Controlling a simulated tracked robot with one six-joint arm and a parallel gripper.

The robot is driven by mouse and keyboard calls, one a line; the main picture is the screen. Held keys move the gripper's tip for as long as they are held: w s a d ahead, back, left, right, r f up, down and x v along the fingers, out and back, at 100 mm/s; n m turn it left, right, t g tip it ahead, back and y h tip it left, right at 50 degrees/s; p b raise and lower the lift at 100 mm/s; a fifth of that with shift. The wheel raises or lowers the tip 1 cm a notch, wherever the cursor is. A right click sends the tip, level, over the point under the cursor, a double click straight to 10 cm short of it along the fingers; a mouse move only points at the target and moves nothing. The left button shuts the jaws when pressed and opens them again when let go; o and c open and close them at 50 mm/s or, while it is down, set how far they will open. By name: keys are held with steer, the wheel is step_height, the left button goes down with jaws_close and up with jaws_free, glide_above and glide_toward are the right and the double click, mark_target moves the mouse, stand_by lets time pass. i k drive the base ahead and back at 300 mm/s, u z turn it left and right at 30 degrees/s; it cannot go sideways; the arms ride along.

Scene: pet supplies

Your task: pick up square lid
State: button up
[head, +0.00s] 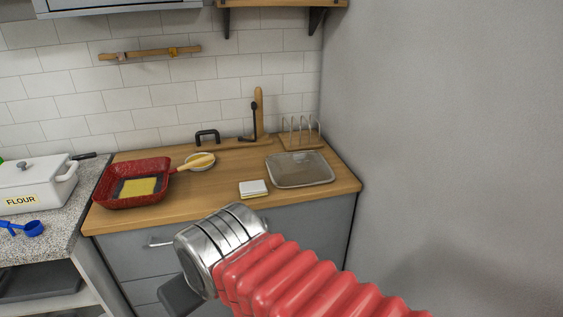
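A square lid (301,169) with rounded corners and a see-through, glass-like middle lies on the right part of the wooden counter. Any knob on it is too unclear to make out. My gripper (181,297) shows only as a dark grey piece at the bottom, below the silver wrist of my red arm. It is in front of the drawers, lower and to the left of the lid, and apart from it. Its fingertips cannot be made out.
The wooden counter (222,187) also holds a red square pan (133,172), a small bowl (200,163), a white-and-yellow block (254,188) close left of the lid, and a wire rack (301,133) behind it. A grey wall (440,130) stands at the right.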

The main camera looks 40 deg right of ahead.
mark_target(284, 171)
steer(key=z, duration=0.2)
steer(key=i, duration=1.1)
steer(key=z, duration=0.6)
